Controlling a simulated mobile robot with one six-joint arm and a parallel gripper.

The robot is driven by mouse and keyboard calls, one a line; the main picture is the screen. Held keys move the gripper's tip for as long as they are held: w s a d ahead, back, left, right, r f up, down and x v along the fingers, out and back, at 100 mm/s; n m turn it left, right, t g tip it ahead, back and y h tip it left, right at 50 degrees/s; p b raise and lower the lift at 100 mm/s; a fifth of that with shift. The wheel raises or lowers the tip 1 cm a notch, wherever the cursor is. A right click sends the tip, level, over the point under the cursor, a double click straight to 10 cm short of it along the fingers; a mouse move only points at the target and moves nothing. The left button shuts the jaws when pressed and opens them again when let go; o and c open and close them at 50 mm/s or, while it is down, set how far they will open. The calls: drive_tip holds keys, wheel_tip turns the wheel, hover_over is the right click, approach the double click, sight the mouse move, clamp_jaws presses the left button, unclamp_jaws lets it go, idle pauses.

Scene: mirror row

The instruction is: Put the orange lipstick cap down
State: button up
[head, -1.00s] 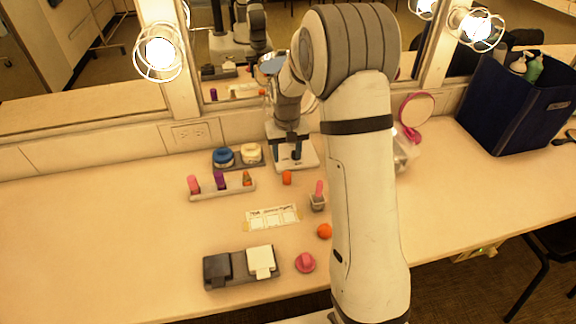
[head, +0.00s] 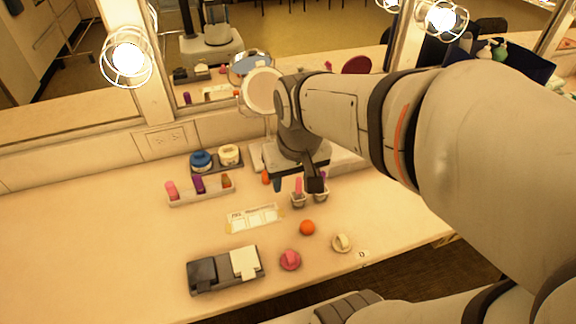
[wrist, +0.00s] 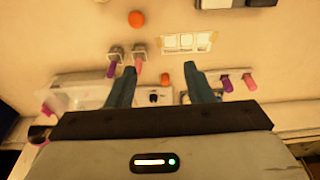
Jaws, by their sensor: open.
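The orange lipstick cap (head: 265,177) stands on the counter near the foot of the round mirror. My gripper (head: 297,185) is open and empty above the counter, to the right of the cap in the head view. Its spread blue fingers (wrist: 160,77) also show in the wrist view.
A lipstick rack (head: 210,195) stands to the left. Two small cups with a pink lipstick (head: 298,185) and a purple one are close to my gripper. An orange ball (head: 307,228), a paper strip (head: 254,218) and a black-and-white case (head: 205,274) lie nearer. The left counter is clear.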

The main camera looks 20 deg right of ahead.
drive_tip(key=s, duration=0.4)
drive_tip(key=shift+d+f, duration=0.15)
drive_tip(key=shift+f, duration=0.1)
drive_tip(key=shift+c, duration=0.8)
idle(0.7)
